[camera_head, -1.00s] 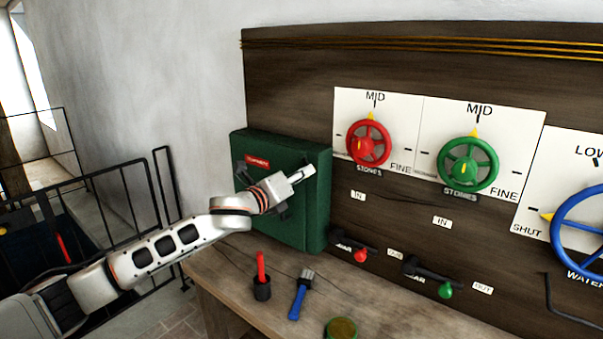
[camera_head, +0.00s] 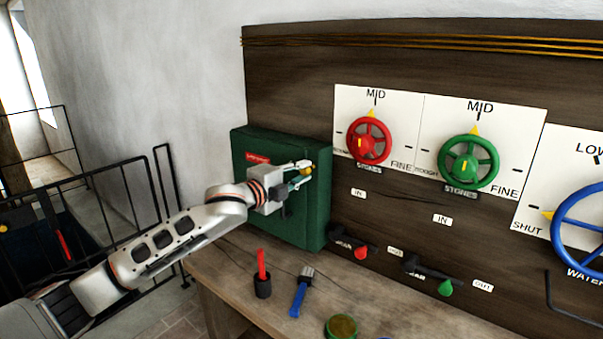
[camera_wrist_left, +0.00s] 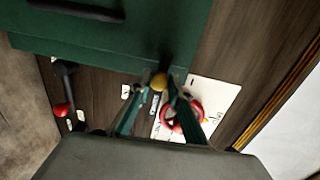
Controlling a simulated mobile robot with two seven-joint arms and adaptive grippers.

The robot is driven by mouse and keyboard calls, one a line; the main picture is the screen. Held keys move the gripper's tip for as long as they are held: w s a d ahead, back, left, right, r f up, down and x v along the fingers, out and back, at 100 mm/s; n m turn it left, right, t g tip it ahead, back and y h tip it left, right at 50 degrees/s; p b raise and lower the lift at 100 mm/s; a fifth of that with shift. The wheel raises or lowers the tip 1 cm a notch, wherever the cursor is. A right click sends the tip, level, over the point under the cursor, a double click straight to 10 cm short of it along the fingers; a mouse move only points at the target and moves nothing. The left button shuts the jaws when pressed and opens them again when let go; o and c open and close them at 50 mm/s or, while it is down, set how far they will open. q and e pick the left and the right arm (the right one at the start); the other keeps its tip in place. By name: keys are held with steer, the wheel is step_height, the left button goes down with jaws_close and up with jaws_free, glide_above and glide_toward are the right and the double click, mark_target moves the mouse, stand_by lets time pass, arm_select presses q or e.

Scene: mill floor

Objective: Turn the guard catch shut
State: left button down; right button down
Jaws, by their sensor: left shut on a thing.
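The green guard box (camera_head: 317,205) stands at the left end of the dark panel, with a red label on its front. The guard catch has a small yellow knob (camera_head: 307,169) near the box's upper right front edge. My left gripper (camera_head: 303,177) is at that knob, with its fingers closed on it. In the left wrist view the yellow knob (camera_wrist_left: 159,82) sits between the two fingertips, against the edge of the green box (camera_wrist_left: 110,45). The catch's body is mostly hidden by the gripper. My right gripper is in no view.
Red (camera_head: 369,142) and green (camera_head: 467,164) handwheels are on the panel to the right, with a blue wheel (camera_head: 585,222) beyond.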

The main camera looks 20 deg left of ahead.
arm_select(q)
steer(key=shift+n, duration=0.8)
steer(key=c, duration=1.9)
jaws_free()
steer(key=v, duration=1.2)
steer(key=shift+a+f, duration=0.1)
